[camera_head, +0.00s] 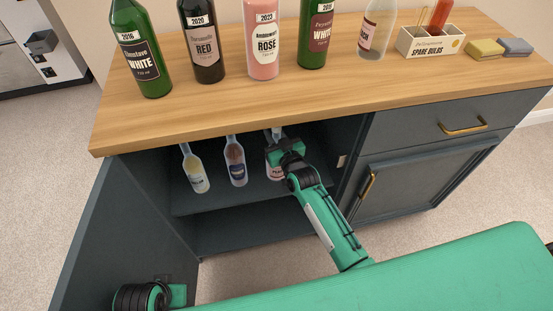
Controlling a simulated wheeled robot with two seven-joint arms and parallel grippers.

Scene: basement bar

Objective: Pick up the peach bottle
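Three bottles stand in a row on the shelf inside the open cabinet. The right one (275,173) has a pale label with red lettering that starts with P; the rest is hidden, and I take it for the peach bottle. My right gripper (284,148) is at this bottle's upper part, in front of it, and covers much of it. Whether its fingers are closed on the bottle is not clear. The bottle looks upright. Black and green parts of my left arm show at the bottom left; its fingers do not show.
A pale bottle (195,171) and a purplish bottle (236,164) stand left of it. The open cabinet door (105,235) bounds the left side.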

